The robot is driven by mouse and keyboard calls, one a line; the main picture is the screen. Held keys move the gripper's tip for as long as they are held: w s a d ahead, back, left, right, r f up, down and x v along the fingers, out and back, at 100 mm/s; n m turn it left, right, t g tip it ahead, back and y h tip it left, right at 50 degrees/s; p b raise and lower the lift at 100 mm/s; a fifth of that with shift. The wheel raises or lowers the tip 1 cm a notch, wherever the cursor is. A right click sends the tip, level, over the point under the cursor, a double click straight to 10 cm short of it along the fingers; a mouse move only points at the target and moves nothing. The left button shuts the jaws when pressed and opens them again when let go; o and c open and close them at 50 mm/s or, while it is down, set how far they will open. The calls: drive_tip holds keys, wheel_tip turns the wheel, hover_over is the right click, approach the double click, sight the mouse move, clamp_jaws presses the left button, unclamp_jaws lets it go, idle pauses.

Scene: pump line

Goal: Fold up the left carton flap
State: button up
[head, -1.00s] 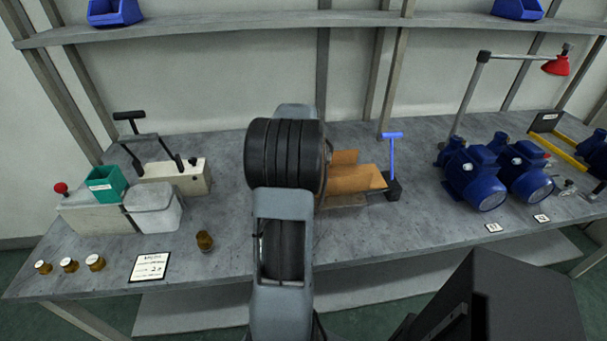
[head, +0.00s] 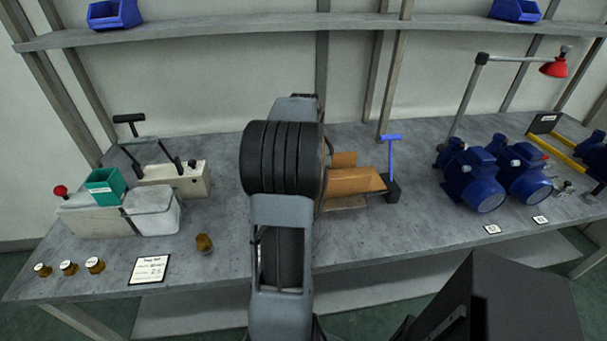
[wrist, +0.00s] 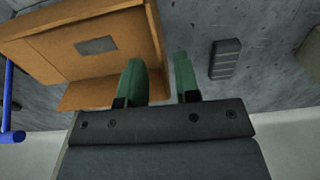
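The open brown carton (head: 356,181) stands on the bench right of my arm in the head view, its left part hidden behind the arm. In the wrist view the carton (wrist: 60,45) fills the upper left, with a grey patch inside and a flap (wrist: 90,95) along its lower edge. The gripper is hidden in the head view. I cannot make out the left flap clearly.
A blue-handled tool (head: 391,165) stands right of the carton; its handle (wrist: 10,100) shows in the wrist view. A dark ribbed block (wrist: 225,59) lies on the bench beside the fingers. Blue pumps (head: 478,180) stand further right. A white bin (head: 152,210) stands left.

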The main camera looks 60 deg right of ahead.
wheel_tip(320, 180, up, 9)
drive_tip(key=shift+p, duration=0.4)
drive_tip(key=shift+d+r, duration=0.1)
drive_tip(key=shift+d, duration=0.05)
idle(0.7)
drive_tip(key=w+a+f+n+h+p, duration=0.1)
drive_tip(key=w+a+f, duration=0.25)
drive_tip(key=a, duration=0.55)
drive_tip(key=w+a+f+n+p, duration=0.15)
drive_tip(key=w+a, duration=0.25)
drive_tip(key=a, duration=0.4)
drive_tip(key=a+n+t+y+p, duration=0.1)
drive_tip(key=a+n+t, duration=0.2)
drive_tip(key=a, duration=2.3)
drive_tip(key=r+n, duration=0.1)
drive_tip(key=n, duration=0.4)
drive_tip(key=shift+s, duration=0.35)
drive_tip(key=shift+n, duration=0.25)
